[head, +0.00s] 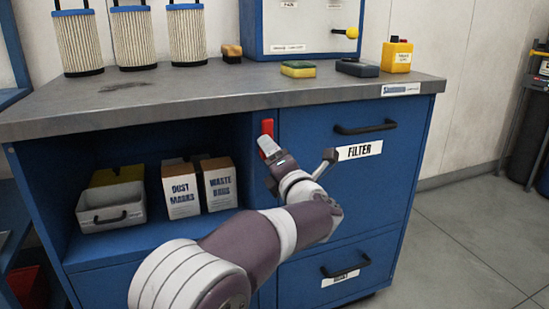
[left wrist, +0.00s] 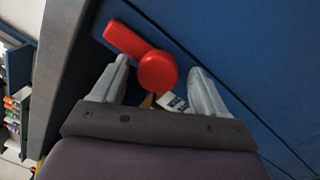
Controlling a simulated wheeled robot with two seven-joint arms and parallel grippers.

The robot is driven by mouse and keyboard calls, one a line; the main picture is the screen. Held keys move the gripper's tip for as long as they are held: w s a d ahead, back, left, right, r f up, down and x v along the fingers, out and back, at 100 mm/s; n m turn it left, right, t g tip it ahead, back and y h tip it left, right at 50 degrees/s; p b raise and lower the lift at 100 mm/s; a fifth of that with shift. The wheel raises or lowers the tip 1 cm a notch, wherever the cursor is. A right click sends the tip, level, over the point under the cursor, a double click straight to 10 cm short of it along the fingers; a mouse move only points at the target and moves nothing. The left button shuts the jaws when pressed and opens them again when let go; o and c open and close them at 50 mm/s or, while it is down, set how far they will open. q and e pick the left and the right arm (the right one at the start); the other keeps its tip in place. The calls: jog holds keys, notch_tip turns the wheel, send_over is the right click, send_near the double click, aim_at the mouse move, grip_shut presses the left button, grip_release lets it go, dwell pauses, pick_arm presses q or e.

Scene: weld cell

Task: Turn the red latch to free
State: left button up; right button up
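The red latch (head: 267,127) is on the front of the blue cabinet, just left of the FILTER drawer. In the head view its handle points up toward the worktop. In the left wrist view the latch (left wrist: 126,41) shows a round hub and a short flat handle. My left gripper (left wrist: 158,66) is open, with one finger on each side of the hub. Visible gaps separate both fingers from the hub. In the head view my left gripper (head: 268,150) covers the latch's lower part. My right gripper is not in view.
The FILTER drawer (head: 390,165) has a dark bar handle (head: 365,128) right of my gripper. The grey worktop (head: 200,97) overhangs above. An open shelf to the left holds a grey bin (head: 110,207) and two boxes, dust masks (head: 181,190) and waste bags (head: 218,184).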

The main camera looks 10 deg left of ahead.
pick_arm(q)
jog(key=p+v, duration=0.4)
jog(key=v, duration=0.8)
jog(key=shift+s+d, duration=0.2)
jog(key=shift+s, duration=0.1)
